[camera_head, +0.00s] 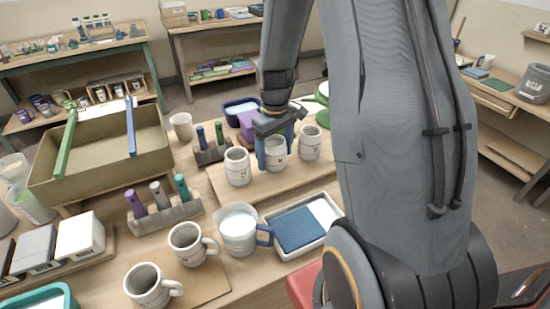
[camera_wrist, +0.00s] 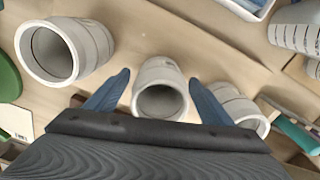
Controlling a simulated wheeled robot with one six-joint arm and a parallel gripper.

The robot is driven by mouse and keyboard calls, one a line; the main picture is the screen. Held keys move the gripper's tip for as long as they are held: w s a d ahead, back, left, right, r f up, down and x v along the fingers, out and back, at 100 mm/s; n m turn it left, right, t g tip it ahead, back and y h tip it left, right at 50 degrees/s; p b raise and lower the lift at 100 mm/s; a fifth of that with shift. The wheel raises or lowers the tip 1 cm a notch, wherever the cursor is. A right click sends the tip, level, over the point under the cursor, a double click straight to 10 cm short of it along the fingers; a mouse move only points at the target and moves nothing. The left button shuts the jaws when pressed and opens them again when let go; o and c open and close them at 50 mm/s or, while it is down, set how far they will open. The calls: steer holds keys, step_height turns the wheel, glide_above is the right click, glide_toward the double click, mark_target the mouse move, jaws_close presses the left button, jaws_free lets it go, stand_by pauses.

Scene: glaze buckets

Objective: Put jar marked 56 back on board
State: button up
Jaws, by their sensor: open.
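Three pale grey jars with small dark marks stand on the wooden board (camera_head: 262,184) in the head view: a left jar (camera_head: 237,168), a middle jar (camera_head: 275,156) and a right jar (camera_head: 310,144). The marks are too small to read, so I cannot tell which is 56. My gripper (camera_head: 272,150) is open at the middle jar. In the wrist view, its blue fingers (camera_wrist: 157,97) are on either side of the middle jar (camera_wrist: 160,72), with visible gaps. The right jar (camera_wrist: 85,45) shows at left there, the left jar (camera_wrist: 236,98) partly behind a finger.
In front stand two mugs (camera_head: 188,245) (camera_head: 148,287), a white-filled measuring jug (camera_head: 239,230) and a tray with a blue sponge (camera_head: 300,228). A rack of colored-handled tools (camera_head: 165,213) and a large olive bin (camera_head: 95,165) are to the left. A cup (camera_head: 181,126) stands behind.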

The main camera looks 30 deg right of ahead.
step_height(320, 180, up, 10)
steer(key=shift+r+b, duration=0.1)
steer(key=shift+b, duration=0.9)
steer(key=s+a+f+m+t, duration=0.1)
steer(key=s+a+f+m, duration=0.2)
steer(key=s+a, duration=0.7)
steer(key=s, duration=0.4)
steer(key=shift+a+f, duration=0.2)
steer(key=shift+f, duration=0.2)
